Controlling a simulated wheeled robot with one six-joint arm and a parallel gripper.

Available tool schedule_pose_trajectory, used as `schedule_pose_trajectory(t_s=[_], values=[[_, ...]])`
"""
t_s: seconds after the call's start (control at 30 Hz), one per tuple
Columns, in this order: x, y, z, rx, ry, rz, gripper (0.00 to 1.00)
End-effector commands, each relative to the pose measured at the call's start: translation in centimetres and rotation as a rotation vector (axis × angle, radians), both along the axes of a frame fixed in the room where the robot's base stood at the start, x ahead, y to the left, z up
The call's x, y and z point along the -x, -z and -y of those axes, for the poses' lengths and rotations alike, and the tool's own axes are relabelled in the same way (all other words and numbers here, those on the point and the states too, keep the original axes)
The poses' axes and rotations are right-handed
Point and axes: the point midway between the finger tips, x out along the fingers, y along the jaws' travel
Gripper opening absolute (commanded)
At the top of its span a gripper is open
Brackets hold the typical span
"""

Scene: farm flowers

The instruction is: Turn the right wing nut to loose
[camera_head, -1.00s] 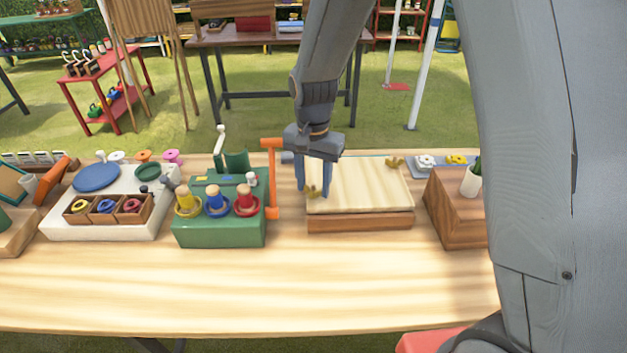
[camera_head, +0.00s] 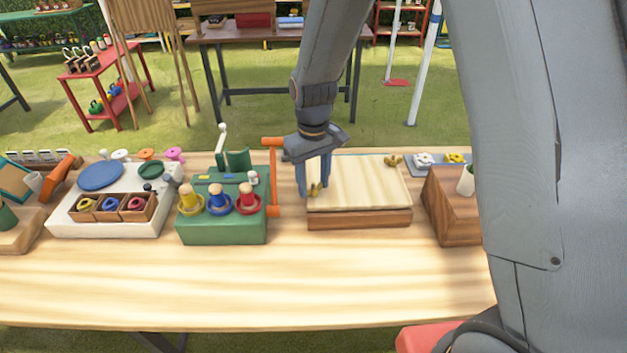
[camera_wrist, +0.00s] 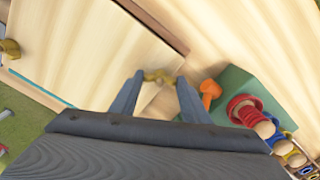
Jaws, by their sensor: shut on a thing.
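The flower press is a pale wooden board (camera_head: 360,180) on a brown wooden base (camera_head: 350,217). One brass wing nut (camera_head: 316,191) sits at the board's near left corner. A second brass wing nut (camera_head: 393,161) sits at its far right corner, apart from my gripper. My gripper (camera_head: 313,188) points down and is shut on the near left wing nut, with one finger on each side. In the wrist view, this brass nut (camera_wrist: 160,75) shows between the fingertips, and the other nut (camera_wrist: 10,48) is at the left edge.
A green stand (camera_head: 220,230) with yellow, blue and red spools is left of the press, with an orange upright handle (camera_head: 274,180) between them. A brown wooden block (camera_head: 452,205) stands to the right. The table front (camera_head: 250,290) is clear.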

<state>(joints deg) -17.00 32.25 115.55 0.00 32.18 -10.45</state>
Motion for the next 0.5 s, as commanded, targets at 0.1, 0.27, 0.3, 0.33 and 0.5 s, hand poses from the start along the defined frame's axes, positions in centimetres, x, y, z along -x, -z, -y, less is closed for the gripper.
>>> schedule_pose_trajectory(t_s=[0.1,0.27,0.3,0.33,0.5], values=[[0.06,0.03,0.02,0.0,-0.11,-0.001,0.2],[0.06,0.03,0.02,0.001,-0.262,-0.002,0.2],[0.06,0.03,0.02,0.001,-0.3,-0.001,0.2],[0.06,0.03,0.02,0.001,-0.328,-0.002,0.2],[0.06,0.03,0.02,0.0,-0.49,-0.001,0.2]])
